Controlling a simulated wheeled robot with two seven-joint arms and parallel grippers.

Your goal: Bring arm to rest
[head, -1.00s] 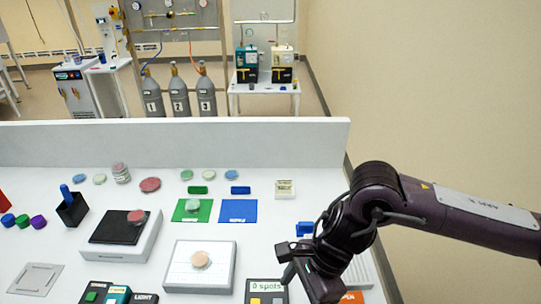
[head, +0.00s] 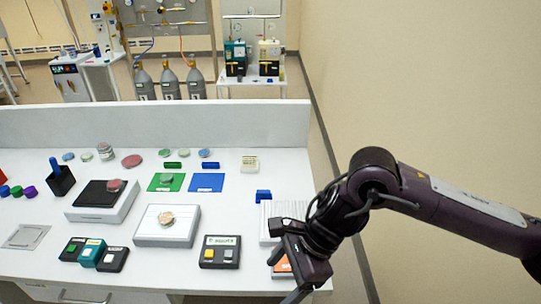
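My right arm comes in from the right in the head view. Its gripper (head: 290,262) hangs over the front right corner of the white bench (head: 235,150), above an orange item that it partly hides. The view does not show clearly whether the fingers are open or shut. No object can be made out between them. My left gripper is not in view.
A white panel with a round sample (head: 166,219), a spot counter box (head: 220,252) and a dark plate device (head: 102,194) stand on the bench. Green (head: 166,182) and blue (head: 206,182) mats lie behind. The floor right of the bench is clear.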

